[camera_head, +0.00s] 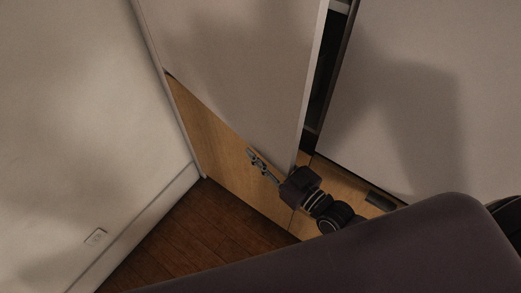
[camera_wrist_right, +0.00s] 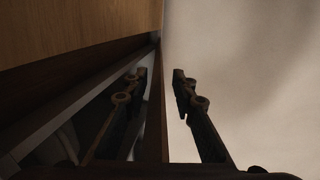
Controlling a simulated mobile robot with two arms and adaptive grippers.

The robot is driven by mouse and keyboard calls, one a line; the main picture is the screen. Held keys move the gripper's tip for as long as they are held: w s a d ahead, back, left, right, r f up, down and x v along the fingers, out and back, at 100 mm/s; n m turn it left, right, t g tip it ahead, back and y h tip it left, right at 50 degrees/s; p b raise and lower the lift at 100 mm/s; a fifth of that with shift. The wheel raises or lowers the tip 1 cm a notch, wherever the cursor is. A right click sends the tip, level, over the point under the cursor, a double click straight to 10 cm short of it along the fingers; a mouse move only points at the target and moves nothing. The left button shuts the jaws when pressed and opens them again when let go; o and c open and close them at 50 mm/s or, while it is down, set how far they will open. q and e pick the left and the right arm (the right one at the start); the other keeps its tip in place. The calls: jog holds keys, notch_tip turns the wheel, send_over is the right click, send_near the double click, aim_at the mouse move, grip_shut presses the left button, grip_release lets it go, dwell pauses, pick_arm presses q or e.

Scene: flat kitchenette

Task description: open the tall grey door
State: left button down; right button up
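The tall grey door (camera_head: 235,65) stands ajar in the middle of the head view, with a dark gap along its right edge. My right gripper (camera_head: 258,163) is at the door's lower edge, near its lower right corner, in front of the wooden panel below. In the right wrist view, the two fingers of the right gripper (camera_wrist_right: 160,88) are apart, with a narrow upright edge running between them. The left finger is over a dark recess and the right one over a pale surface. Whether either touches the door cannot be told. My left gripper is not in view.
A second grey panel (camera_head: 430,80) stands right of the gap, with a dark handle (camera_head: 381,201) near its lower edge. A wooden panel (camera_head: 215,130) is under the door. A pale wall (camera_head: 70,110) closes the left side. Dark wooden floor (camera_head: 195,235) is free below.

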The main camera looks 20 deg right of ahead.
grip_shut()
dwell(0.3)
